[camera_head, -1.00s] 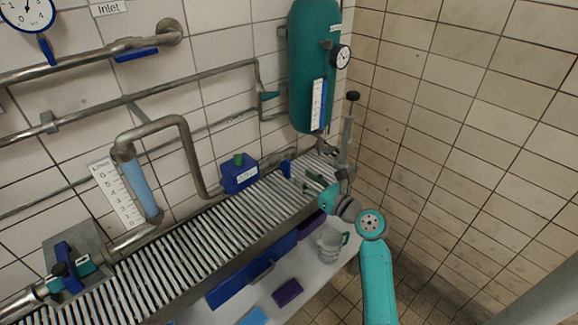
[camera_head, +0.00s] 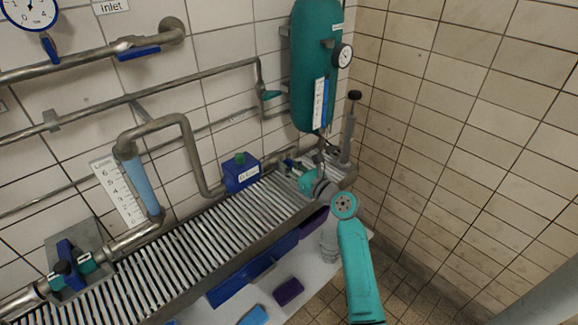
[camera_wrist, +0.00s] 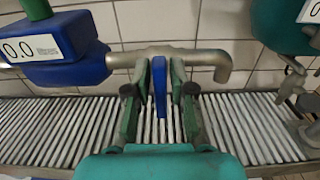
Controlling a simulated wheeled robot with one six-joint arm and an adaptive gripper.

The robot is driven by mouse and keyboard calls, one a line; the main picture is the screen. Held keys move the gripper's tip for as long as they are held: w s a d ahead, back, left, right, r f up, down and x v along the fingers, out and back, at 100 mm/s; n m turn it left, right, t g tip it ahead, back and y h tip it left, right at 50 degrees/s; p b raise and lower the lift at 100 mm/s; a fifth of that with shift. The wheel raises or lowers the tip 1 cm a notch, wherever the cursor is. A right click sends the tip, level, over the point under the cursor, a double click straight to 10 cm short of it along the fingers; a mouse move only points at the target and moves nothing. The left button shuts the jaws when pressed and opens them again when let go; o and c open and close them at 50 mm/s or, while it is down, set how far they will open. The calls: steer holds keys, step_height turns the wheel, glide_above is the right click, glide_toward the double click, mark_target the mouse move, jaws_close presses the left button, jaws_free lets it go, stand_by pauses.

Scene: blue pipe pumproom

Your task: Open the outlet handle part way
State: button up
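The outlet handle (camera_wrist: 159,88) is a blue lever on a short metal pipe with a bent spout, seen in the wrist view. It points down toward the camera, over the metal grate. My gripper (camera_wrist: 160,78) is open, with one green finger on each side of the lever. A narrow gap seems to show between the lever and each finger, so I cannot confirm contact. In the head view my gripper (camera_head: 289,168) is at the spout right of the blue meter box (camera_head: 240,173), largely hiding the handle.
The slatted grate (camera_head: 190,235) runs beneath the pipe. A teal tank (camera_head: 315,65) hangs above right, with a metal post (camera_head: 348,135) beside it. A glass jug (camera_head: 329,243) stands on the lower shelf, partly hidden by my arm. The tiled right wall is clear.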

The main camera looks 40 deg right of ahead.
jaws_close()
steer(key=shift+n, duration=0.3)
steer(key=n, duration=0.3)
steer(key=shift+a+f, duration=0.1)
steer(key=shift+a, duration=0.1)
steer(key=n, duration=0.5)
steer(key=shift+a+f, duration=0.1)
steer(key=shift+a, duration=0.1)
steer(key=n, duration=0.4)
steer(key=shift+a+f, duration=0.1)
steer(key=shift+f, duration=0.1)
steer(key=shift+f+n, duration=0.2)
steer(key=shift+n, duration=2.3)
